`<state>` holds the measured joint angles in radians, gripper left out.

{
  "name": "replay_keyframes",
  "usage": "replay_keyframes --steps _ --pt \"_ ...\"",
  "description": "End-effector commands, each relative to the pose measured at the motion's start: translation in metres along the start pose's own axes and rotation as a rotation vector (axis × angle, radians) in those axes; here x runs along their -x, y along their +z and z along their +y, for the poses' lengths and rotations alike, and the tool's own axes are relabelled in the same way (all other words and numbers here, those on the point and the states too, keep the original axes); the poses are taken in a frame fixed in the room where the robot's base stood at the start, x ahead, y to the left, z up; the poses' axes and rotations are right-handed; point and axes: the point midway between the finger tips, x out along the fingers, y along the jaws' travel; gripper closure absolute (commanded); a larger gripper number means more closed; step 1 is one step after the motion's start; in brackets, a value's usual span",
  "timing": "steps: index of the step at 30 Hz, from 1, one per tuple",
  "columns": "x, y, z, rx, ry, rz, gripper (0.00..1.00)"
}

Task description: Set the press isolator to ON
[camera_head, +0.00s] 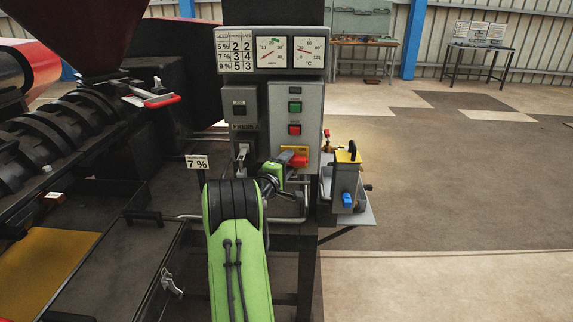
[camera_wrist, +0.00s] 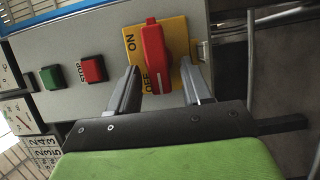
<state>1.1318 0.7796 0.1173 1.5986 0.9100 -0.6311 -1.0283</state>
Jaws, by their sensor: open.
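The press isolator is a red handle (camera_head: 299,161) on a yellow plate (camera_head: 293,149), low on the grey control box. In the wrist view the red handle (camera_wrist: 153,50) stands lengthwise on the yellow plate (camera_wrist: 178,38). ON is printed left of its upper part. OFF is printed by its lower end. In the head view the handle lies roughly level. My gripper (camera_wrist: 160,88) is open, with one finger on each side of the handle's lower end and gaps visible; I cannot tell how deep the fingers reach. My gripper (camera_head: 281,171) partly hides the plate's lower left in the head view.
Green (camera_head: 295,106) and red (camera_head: 294,129) push buttons sit above the isolator. A switch box (camera_head: 240,105) is to its left, and gauges (camera_head: 290,51) are above. A small grey unit with a blue part (camera_head: 347,199) stands close right. The floor further right is clear.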

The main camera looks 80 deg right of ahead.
Motion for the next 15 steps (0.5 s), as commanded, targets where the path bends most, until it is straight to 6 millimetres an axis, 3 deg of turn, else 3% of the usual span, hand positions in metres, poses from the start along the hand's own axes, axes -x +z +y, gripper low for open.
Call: replay_keyframes --steps 2,11,15 --pt "0.0003 -0.0001 0.0000 0.000 0.000 0.000 0.53" --pt "0.0006 -0.0001 0.0001 0.000 0.000 0.000 0.99" --pt "0.0007 -0.0001 0.0002 -0.002 -0.001 0.000 1.00"
